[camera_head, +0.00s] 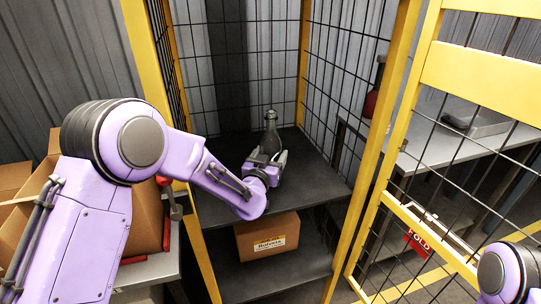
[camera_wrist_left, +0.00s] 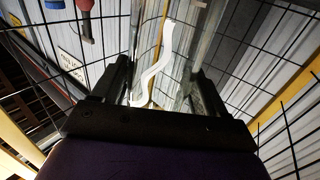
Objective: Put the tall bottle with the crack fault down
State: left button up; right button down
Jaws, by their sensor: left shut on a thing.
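The tall bottle (camera_head: 271,132) is dark grey with a lighter top and stands about upright over the upper dark shelf of a yellow-framed mesh cage. My left gripper (camera_head: 266,160) reaches in from the front and is shut on the bottle's lower part. In the left wrist view the bottle (camera_wrist_left: 178,60) shows close up between the two fingers of my left gripper (camera_wrist_left: 160,90), with a jagged white crack mark along it. The bottle's base is hidden behind the gripper, so I cannot tell whether it touches the shelf. My right gripper is out of view.
The upper shelf (camera_head: 316,180) is bare around the bottle. A labelled cardboard box (camera_head: 267,236) sits on the lower shelf (camera_head: 290,270). Yellow posts (camera_head: 372,150) and mesh flank the opening. A yellow mesh door (camera_head: 480,70) stands at the right, before a grey bench (camera_head: 425,152).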

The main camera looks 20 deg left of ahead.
pick_arm(q)
jog(key=o, duration=1)
jog(key=shift+f, duration=0.2)
jog(key=shift+c, duration=0.2)
jog(key=o, duration=0.4)
jog(key=shift+r, duration=0.1)
jog(key=s+b, duration=0.1)
jog(key=s, duration=1.1)
jog(key=shift+r+b, duration=0.15)
jog(key=shift+b, duration=0.2)
